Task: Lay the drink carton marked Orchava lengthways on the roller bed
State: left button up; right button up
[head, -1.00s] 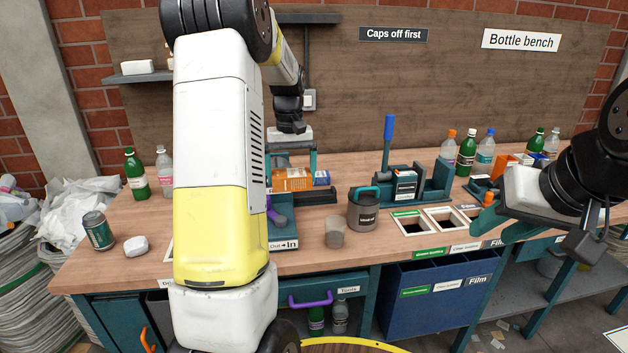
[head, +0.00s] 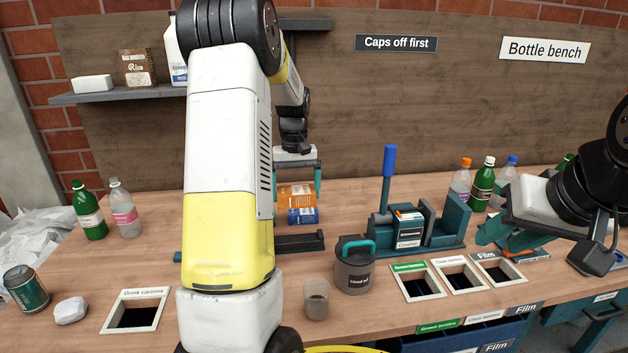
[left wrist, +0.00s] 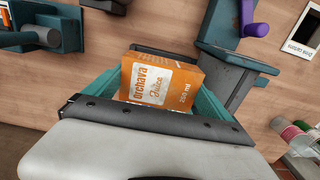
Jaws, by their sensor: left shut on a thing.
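The Orchava carton (head: 296,197), a small orange box, is between the fingers of my left gripper (head: 297,181). In the left wrist view the carton (left wrist: 160,82) shows its "Orchava Juice 250 ml" face, with the teal fingers at its sides. My left gripper is shut on it. A blue carton (head: 302,216) shows just below it in the head view. A dark low bed or rail (head: 299,242) lies in front; my arm hides part of this area and I cannot make out rollers. My right gripper (head: 505,240) is empty, its fingers apart, at the right.
A teal fixture with a blue lever (head: 389,170) stands right of centre. Bench openings, including the drink-cartons one (head: 136,315), lie along the front. Several bottles stand at both sides.

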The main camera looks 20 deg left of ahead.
aim_at(297, 193)
pick_arm(q)
jog(key=f, duration=0.1)
jog(key=w+f, duration=0.1)
jog(key=f, duration=0.1)
jog(key=shift+f, duration=0.2)
jog(key=shift+s+f, duration=0.1)
jog(key=shift+f, duration=4.4)
jog(key=shift+f, duration=0.25)
jog(key=o, duration=0.9)
jog(key=shift+o, duration=0.2)
